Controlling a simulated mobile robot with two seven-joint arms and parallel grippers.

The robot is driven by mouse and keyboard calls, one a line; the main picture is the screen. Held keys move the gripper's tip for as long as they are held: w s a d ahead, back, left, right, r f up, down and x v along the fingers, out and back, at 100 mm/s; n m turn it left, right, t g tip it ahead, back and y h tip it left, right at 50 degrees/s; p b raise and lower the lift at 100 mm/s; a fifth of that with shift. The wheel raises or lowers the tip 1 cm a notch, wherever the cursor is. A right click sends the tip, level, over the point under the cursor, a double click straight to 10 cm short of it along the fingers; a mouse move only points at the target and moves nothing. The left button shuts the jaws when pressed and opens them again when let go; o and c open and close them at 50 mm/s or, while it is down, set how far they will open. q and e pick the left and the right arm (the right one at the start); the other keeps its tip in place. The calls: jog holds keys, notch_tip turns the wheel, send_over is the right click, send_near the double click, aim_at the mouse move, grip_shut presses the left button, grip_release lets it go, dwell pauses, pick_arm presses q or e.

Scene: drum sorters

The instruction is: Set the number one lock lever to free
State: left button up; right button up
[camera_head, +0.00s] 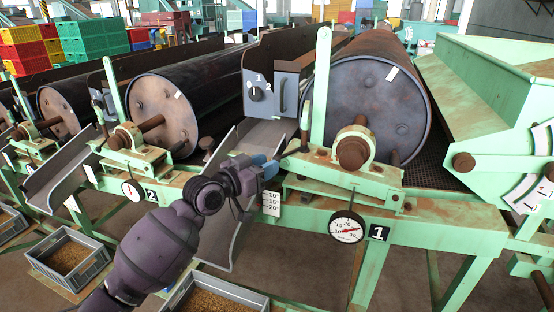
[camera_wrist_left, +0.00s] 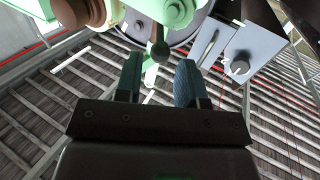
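The plate marked 1 (camera_head: 379,232) is on the green frame below. My left gripper (camera_head: 267,166) is just left of and below the lever. In the left wrist view my left gripper (camera_wrist_left: 160,78) has its two fingers apart with nothing clamped between them. A dark round knob (camera_wrist_left: 159,48) on a green rod shows just beyond the gap. I cannot tell whether the fingers touch it. My right gripper is out of view.
A grey switch panel (camera_head: 268,92) with a knob and handle stands behind the gripper. A tall green bar (camera_head: 321,85) rises right of the lever. A dial gauge (camera_head: 346,227) hangs below. A grey chute (camera_head: 238,215) lies under my left arm.

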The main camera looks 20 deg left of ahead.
aim_at(286, 155)
pick_arm(q)
jog(key=shift+x, duration=2.2)
grip_shut()
